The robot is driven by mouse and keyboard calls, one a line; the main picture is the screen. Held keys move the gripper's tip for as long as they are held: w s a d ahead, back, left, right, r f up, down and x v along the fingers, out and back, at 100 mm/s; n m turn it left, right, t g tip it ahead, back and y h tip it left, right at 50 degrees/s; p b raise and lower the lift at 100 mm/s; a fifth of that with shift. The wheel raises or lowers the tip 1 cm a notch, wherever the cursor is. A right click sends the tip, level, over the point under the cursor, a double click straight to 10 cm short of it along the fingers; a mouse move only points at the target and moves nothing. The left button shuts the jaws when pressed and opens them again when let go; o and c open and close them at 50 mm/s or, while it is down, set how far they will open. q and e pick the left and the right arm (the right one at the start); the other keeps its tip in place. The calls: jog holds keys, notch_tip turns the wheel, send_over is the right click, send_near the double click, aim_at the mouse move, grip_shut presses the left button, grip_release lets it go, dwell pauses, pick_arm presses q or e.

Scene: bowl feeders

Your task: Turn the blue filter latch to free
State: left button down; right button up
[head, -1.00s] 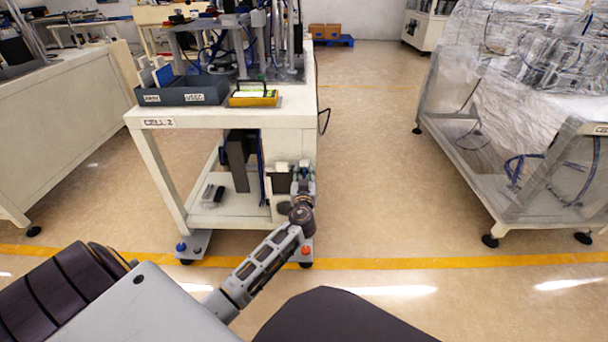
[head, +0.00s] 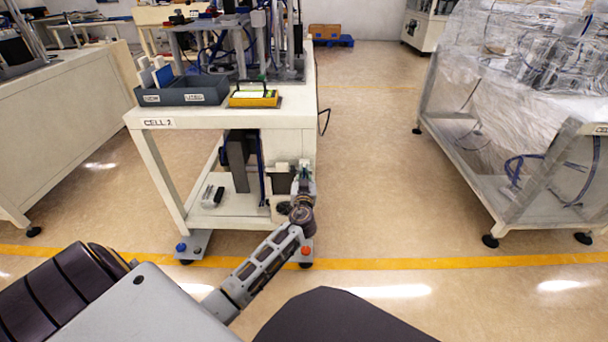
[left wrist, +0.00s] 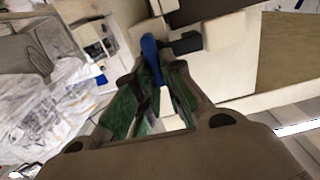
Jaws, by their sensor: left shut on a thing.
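The blue filter latch (left wrist: 152,60) shows in the left wrist view as a blue bar standing between my fingertips. My left gripper (left wrist: 157,72) is shut on it, with green finger pads on both sides. In the head view my left gripper (head: 303,178) is at the lower right front of the CELL 2 bench, beside the pale filter parts. The latch cannot be made out there, as the gripper covers that spot. My right gripper is not in view.
The CELL 2 bench (head: 225,121) carries a dark bin (head: 178,96) and a yellow-edged device (head: 253,99). A plastic-wrapped machine (head: 520,100) stands at the right. The floor (head: 370,170) between them is clear.

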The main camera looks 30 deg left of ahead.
pick_arm(q)
jog(key=shift+m, duration=0.3)
jog(key=m+p, duration=0.1)
jog(key=m, duration=0.4)
jog(key=d+f+m, duration=0.1)
jog(key=m, duration=0.5)
jog(key=w+f+m+p, duration=0.1)
jog(key=m, duration=0.5)
jog(key=shift+d+p, duration=0.35)
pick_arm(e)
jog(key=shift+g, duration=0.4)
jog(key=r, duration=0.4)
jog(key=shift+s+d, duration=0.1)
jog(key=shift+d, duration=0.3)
pick_arm(q)
jog(key=c, duration=1.5)
grip_release()
